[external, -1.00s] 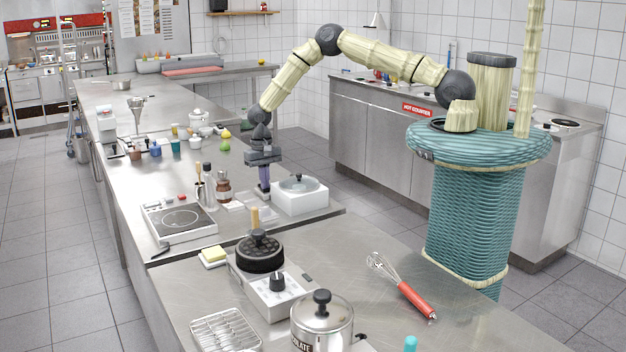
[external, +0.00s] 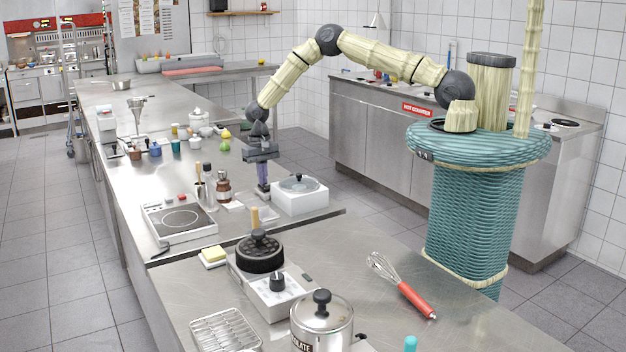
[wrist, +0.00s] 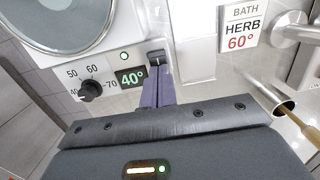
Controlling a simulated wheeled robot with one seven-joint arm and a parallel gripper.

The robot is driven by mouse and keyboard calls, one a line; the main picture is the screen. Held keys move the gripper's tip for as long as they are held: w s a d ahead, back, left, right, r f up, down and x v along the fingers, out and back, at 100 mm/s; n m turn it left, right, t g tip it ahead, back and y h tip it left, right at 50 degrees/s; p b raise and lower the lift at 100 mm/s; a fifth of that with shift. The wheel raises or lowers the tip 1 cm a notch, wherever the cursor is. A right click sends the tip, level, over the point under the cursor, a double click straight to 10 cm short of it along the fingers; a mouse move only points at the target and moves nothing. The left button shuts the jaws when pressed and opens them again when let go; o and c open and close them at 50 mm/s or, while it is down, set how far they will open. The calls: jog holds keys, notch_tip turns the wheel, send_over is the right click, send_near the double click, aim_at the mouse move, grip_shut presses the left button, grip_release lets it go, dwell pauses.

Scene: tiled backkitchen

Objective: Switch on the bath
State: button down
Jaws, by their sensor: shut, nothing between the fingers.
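The bath (external: 302,201) is a white box with a round steel-rimmed top. It stands near the counter's edge in the external view. In the external view my gripper (external: 262,190) points down at the bath's left side.
A card (wrist: 242,28) reads BATH HERB 60°. Bottles (external: 208,187) and a hotplate (external: 180,220) stand left of my gripper.

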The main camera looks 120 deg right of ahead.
aim_at(263, 188)
jog(key=r, duration=0.1)
jog(key=r+p, duration=0.1)
jog(key=r, duration=0.1)
jog(key=shift+a+r+p, duration=0.25)
jog(key=shift+r+p, duration=0.05)
jog(key=shift+p, duration=0.1)
notch_tip(263, 188, up, 10)
jog(key=a+b, duration=0.1)
jog(key=b, duration=0.3)
jog(key=shift+a, duration=0.25)
jog(key=w+a+r+n+h+b, duration=0.1)
jog(key=a+r+n, duration=0.3)
jog(key=a, duration=0.7)
jog(key=a+r+n, duration=0.2)
jog(key=a+n, duration=0.3)
jog(key=a, duration=0.6)
jog(key=s+a+r+n+t+b, duration=0.1)
jog(key=s+a+n+t, duration=0.1)
jog(key=s+a+n, duration=0.7)
jog(key=s+a, duration=0.3)
jog(key=a, duration=0.4)
jog(key=shift+s+r+t, duration=0.15)
jog(key=shift+t, duration=0.15)
